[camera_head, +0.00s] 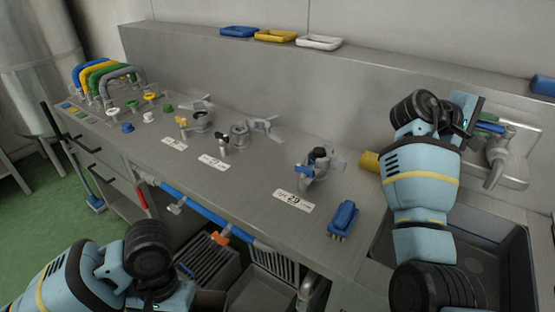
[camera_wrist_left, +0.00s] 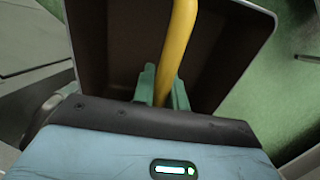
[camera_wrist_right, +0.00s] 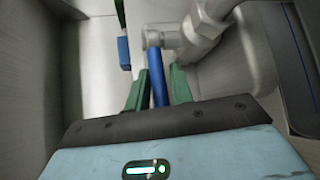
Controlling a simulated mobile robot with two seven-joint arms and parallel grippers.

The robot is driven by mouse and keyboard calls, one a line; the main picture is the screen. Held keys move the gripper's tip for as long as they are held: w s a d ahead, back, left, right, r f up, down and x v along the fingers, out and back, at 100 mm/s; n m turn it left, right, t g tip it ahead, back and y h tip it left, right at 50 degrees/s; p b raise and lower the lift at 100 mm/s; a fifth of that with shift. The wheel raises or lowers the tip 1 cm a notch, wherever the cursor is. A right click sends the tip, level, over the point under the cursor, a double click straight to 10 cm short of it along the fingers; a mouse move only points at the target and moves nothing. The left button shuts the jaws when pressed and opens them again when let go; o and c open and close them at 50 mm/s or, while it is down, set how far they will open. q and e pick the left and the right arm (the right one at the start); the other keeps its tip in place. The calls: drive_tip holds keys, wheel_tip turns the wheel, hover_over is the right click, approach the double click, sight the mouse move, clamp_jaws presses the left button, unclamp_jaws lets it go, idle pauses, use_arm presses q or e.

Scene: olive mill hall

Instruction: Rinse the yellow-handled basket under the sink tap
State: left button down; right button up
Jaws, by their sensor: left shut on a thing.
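The basket (camera_wrist_left: 105,45) fills the upper left wrist view, with pale walls, a dark inside and a yellow handle (camera_wrist_left: 178,45). My left gripper (camera_wrist_left: 165,85) is shut on that handle. I cannot make the basket out in the head view, where the left arm is at the bottom left edge. The grey tap (camera_head: 497,152) is on the wall plate above the sink (camera_head: 515,262); it also shows in the right wrist view (camera_wrist_right: 205,30). My right gripper (camera_wrist_right: 160,82) has its fingers either side of the blue lever (camera_wrist_right: 158,88), seemingly with slight gaps. My right arm hides part of the sink.
The grey counter (camera_head: 255,175) holds metal fittings, coloured knobs and a blue brush (camera_head: 343,218). Coloured handles (camera_head: 105,78) stand at its far left. Shallow trays (camera_head: 275,35) lie on the ledge. A blue rail (camera_head: 195,208) runs along the counter front. The green floor is open at left.

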drive_tip(key=shift+w+d+f, duration=0.1)
drive_tip(key=shift+d, duration=0.35)
clamp_jaws()
use_arm(q)
drive_tip(key=shift+s, duration=0.1)
use_arm(e)
drive_tip(key=shift+w, duration=0.1)
